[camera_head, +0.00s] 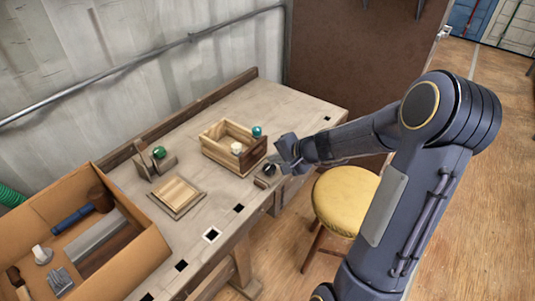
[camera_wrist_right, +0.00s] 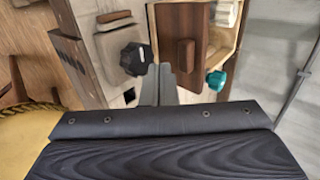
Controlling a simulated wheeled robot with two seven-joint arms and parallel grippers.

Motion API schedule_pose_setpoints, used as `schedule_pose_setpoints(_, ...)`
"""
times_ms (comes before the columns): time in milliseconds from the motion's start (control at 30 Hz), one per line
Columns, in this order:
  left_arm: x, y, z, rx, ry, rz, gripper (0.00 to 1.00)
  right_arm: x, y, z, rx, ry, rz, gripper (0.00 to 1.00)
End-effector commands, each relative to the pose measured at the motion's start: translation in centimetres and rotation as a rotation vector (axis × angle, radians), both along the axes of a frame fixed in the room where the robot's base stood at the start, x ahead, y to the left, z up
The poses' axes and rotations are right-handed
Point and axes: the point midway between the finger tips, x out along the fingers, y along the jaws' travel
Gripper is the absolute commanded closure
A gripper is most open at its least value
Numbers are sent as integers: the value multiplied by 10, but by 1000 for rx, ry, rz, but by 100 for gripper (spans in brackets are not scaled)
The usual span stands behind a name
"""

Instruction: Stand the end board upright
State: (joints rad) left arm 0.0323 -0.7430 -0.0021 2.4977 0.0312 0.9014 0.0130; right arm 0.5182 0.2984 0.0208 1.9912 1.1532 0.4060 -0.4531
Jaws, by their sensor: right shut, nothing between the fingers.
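A dark brown board (camera_wrist_right: 182,36) with a small wooden block handle (camera_wrist_right: 187,55) shows in the right wrist view, at the end of the wooden box. It appears to stand on edge against the box, but I cannot tell for sure that it is the end board. The open wooden box (camera_head: 222,158) sits on the workbench in the head view, with a white knob inside. My right gripper (camera_head: 282,165) is shut and empty beside the box's right end. Its fingertips (camera_wrist_right: 161,72) show below the dark board in the wrist view. My left gripper is out of view.
A black knob (camera_head: 270,170) on a wooden block and a teal knob (camera_head: 257,131) flank the box end. A framed board (camera_head: 177,196) lies flat on the workbench (camera_head: 300,108). A green-knobbed clamp (camera_head: 158,152), a cardboard tool box (camera_head: 148,259) and a yellow stool (camera_head: 345,200) stand nearby.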

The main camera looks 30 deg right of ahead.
Motion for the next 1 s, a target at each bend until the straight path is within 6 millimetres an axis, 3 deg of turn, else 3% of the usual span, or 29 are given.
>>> schedule_pose_setpoints(33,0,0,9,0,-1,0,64,9,4,6,0,-2,3,100)
schedule_pose_setpoints(200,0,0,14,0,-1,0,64,23,10,6,0,-2,1,100)
schedule_pose_setpoints(633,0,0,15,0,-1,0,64,28,11,5,0,-1,-1,100)
schedule_pose_setpoints(833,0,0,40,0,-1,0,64,36,16,13,-16,41,4,100)
schedule_pose_setpoints(1000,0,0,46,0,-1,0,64,41,17,10,-26,63,0,100)
